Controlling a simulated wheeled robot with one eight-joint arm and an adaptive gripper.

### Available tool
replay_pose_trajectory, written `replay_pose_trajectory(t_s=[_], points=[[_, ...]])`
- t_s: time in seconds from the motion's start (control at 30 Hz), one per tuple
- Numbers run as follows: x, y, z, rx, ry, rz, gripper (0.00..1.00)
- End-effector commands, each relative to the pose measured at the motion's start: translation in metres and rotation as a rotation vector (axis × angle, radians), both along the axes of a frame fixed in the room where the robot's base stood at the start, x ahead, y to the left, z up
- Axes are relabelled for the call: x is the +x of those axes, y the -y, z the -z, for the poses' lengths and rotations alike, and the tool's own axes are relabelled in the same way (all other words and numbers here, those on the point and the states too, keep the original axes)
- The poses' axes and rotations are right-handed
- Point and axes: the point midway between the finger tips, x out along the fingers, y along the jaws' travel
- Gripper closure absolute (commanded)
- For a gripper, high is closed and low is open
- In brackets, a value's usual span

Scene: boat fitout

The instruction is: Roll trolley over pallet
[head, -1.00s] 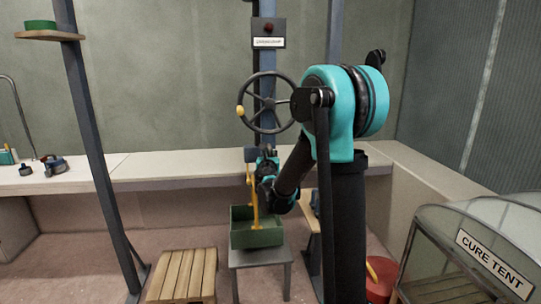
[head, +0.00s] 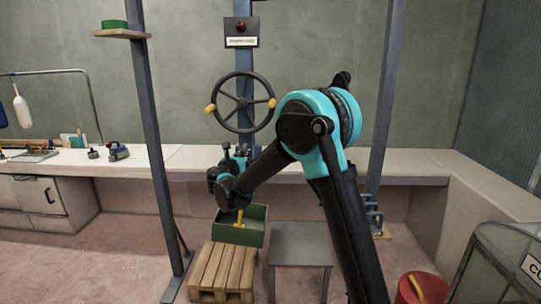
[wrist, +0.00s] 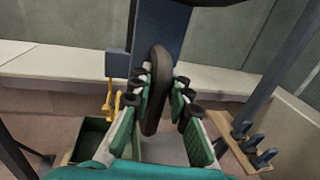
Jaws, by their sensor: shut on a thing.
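A green open box (head: 255,232) with a yellow hook (head: 239,217) in it is over the right rear part of the wooden pallet (head: 222,271), left of the grey table; I cannot tell whether it hangs clear. In the wrist view a blue-grey block (wrist: 118,64), perhaps the trolley, has yellow hook parts (wrist: 112,103) below it, above the green box (wrist: 91,139). My gripper (head: 240,152) is just below the black handwheel (head: 240,74). In the wrist view my gripper (wrist: 160,102) is shut on a dark rounded bar (wrist: 156,80) in front of the blue post.
A grey table (head: 300,240) stands right of the pallet. A blue post (head: 157,150) rises left of it. Blue clamps (head: 373,212) are on a board. Open floor lies at left.

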Motion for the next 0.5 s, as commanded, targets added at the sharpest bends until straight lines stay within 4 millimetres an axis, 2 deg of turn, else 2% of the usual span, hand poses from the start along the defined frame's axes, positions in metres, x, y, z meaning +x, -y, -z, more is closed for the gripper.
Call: replay_pose_trajectory(t_s=[0.03,0.2,0.33,0.5], points=[[-0.001,-0.024,0.000,0.000,0.000,-0.010,1.00],[-0.001,-0.079,0.001,0.000,0.000,-0.009,1.00],[-0.001,-0.114,0.000,0.000,0.000,-0.008,1.00],[-0.001,-0.148,0.000,0.000,0.000,-0.007,1.00]])
